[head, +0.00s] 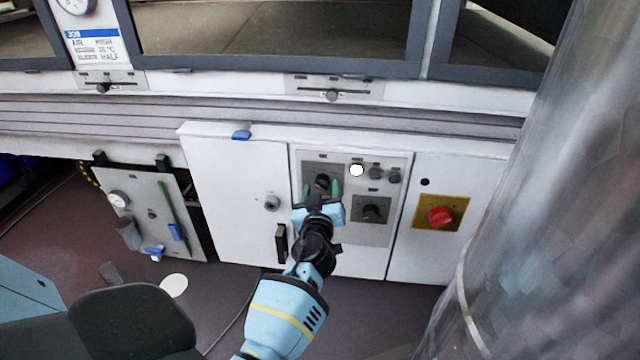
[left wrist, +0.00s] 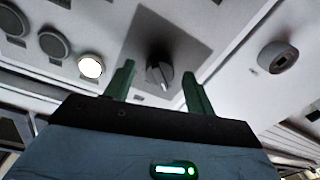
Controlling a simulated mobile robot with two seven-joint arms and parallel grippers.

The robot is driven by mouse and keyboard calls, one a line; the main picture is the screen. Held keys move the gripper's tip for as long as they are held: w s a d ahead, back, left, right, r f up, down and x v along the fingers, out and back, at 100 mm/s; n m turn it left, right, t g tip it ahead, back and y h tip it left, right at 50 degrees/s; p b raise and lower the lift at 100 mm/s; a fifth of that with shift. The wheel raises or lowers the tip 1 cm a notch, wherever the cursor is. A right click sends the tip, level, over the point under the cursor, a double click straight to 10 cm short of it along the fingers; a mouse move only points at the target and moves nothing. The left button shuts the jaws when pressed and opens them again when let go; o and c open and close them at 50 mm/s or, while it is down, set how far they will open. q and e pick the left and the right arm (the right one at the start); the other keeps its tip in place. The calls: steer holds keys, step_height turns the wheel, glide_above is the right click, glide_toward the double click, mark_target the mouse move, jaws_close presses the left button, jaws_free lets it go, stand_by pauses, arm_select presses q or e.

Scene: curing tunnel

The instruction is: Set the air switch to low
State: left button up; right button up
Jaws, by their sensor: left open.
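A dark rotary knob (head: 322,181) sits on a grey plate at the upper left of the control panel (head: 346,262). It also shows in the left wrist view (left wrist: 160,72), with a pale pointer mark. A second dark knob (head: 371,208) sits lower right. I cannot read the labels, so I cannot tell which is the air switch. My left gripper (head: 322,190) is open, its green fingers on either side of the upper knob. In the left wrist view (left wrist: 157,88) the fingers look apart from the knob; contact is unclear.
A lit white lamp (head: 357,170) and dark round buttons (head: 375,171) are right of the upper knob. A red knob (head: 440,216) on a yellow plate is farther right. A white cabinet door (head: 235,195) with a black handle is left.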

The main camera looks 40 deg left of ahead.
arm_select(q)
steer(key=shift+w+a, duration=0.15)
steer(key=shift+w, duration=0.1)
arm_select(e)
steer(key=shift+w+a, duration=0.3)
steer(key=shift+w, duration=0.15)
arm_select(q)
steer(key=c, duration=1)
arm_select(e)
steer(key=shift+s, duration=0.3)
